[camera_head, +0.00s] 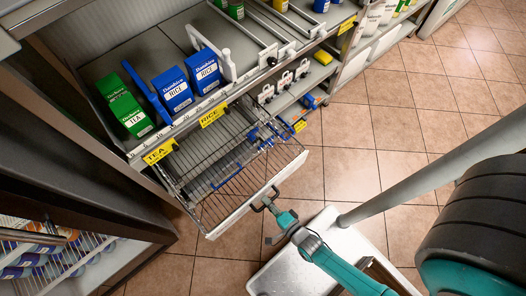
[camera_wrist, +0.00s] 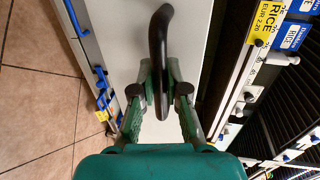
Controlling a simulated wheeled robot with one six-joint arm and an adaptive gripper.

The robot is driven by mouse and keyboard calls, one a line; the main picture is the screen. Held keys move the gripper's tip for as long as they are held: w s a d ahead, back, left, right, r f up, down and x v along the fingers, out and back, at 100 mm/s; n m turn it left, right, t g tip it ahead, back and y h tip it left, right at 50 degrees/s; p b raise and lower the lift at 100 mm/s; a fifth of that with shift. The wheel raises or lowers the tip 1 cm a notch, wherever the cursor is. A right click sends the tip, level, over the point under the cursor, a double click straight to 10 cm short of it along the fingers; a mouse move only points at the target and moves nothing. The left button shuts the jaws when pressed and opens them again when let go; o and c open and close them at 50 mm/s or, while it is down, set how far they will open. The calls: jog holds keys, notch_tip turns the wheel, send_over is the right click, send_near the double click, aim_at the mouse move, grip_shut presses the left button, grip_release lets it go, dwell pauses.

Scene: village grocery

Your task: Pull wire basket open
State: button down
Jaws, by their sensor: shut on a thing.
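The wire basket (camera_head: 232,217) sticks out from under the shelf at the centre of the head view, with a pale front panel. Its wire floor looks mostly bare, with some blue items toward its right side. A black bar handle (camera_wrist: 159,30) stands on the panel, which also shows pale in the wrist view (camera_wrist: 195,25). My gripper (camera_wrist: 160,88) is shut on the handle, one finger on each side. In the head view my gripper (camera_head: 273,217) is at the panel's outer face. The handle's lower part is partly hidden by the fingers.
Above the basket, a shelf carries blue rice boxes (camera_head: 202,72) and a green tea box (camera_head: 125,107). Yellow price labels (camera_head: 160,152) hang on its edge. A dark cabinet with stocked wire racks (camera_head: 60,262) stands at lower left.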

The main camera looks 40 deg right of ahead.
jog(key=shift+s, duration=0.1)
jog(key=c, duration=1.2)
grip_release()
